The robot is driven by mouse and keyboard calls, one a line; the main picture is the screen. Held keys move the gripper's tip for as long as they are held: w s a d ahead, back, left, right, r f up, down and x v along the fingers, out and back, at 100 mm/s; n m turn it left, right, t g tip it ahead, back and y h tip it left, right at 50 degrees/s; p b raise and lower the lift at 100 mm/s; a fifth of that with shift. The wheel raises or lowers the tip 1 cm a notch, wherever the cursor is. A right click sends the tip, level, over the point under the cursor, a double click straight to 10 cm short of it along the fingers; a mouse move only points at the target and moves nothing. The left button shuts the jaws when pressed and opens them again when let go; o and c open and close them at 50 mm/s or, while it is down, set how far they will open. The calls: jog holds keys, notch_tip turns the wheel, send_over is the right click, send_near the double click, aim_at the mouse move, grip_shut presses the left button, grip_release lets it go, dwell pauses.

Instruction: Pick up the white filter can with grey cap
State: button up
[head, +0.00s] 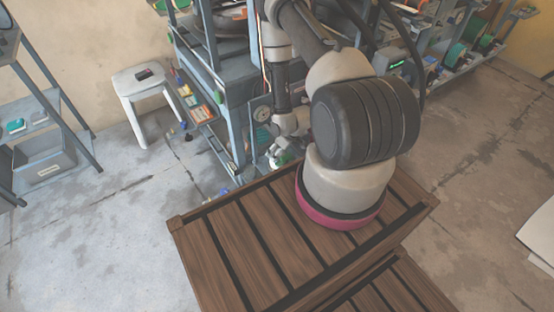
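I cannot make out the white filter can with grey cap in the head view. My arm reaches away toward the blue-grey metal press frame (232,100) at the back. My gripper (281,154) is low beside that frame, small and partly hidden by my own arm. I cannot tell whether its fingers are open or shut, or whether anything is between them. Small white and green shapes show around it, too small to name.
A brown slatted wooden surface (222,240) lies under my arm. A white stool (140,82) stands back left, near a grey shelf rack (75,140). Racks with green items (458,54) stand back right.

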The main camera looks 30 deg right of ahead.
jog(key=x, duration=0.4)
jog(key=shift+s, duration=0.1)
jog(key=c, duration=1.3)
jog(key=shift+o, duration=0.2)
jog(key=shift+r, duration=0.15)
